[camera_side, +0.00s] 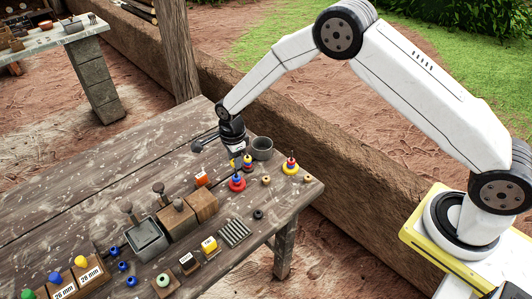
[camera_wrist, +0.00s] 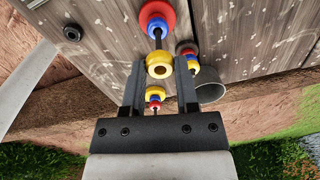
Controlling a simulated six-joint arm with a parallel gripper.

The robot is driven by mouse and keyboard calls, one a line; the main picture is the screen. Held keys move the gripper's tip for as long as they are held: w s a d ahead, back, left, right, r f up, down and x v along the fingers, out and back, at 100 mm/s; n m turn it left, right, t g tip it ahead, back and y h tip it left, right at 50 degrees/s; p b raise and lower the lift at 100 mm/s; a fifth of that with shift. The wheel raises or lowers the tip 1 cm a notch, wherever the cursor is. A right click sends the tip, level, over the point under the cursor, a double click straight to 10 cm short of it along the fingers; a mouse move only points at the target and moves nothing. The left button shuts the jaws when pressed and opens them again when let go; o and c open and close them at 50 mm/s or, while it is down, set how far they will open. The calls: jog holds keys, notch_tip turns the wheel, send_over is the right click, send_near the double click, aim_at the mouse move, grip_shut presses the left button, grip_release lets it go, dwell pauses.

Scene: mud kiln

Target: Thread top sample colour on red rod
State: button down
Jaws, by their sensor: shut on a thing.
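My gripper (camera_side: 236,160) is shut on a yellow ring (camera_wrist: 159,66), held between the fingertips in the wrist view. A stack with a red base and a blue ring (camera_side: 237,183) stands on the table just below my gripper; it also shows in the wrist view (camera_wrist: 154,12). Its dark rod reaches towards the yellow ring, and I cannot tell whether the rod enters the hole. A stack with yellow, blue and red parts (camera_side: 248,163) stands close beside my gripper. Another stack with a yellow base (camera_side: 290,167) stands further right, with blue and red above.
A grey cup (camera_side: 262,148) stands close behind my gripper. Small tan rings (camera_side: 266,180) and a black ring (camera_side: 258,214) lie towards the table's right edge. Wooden and metal blocks (camera_side: 177,218) stand at front left.

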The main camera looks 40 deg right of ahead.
jog(key=shift+f, duration=1.6)
dwell(2.4)
grip_release()
dwell(0.4)
jog(key=shift+r, duration=0.15)
dwell(0.5)
jog(key=shift+r, duration=3.4)
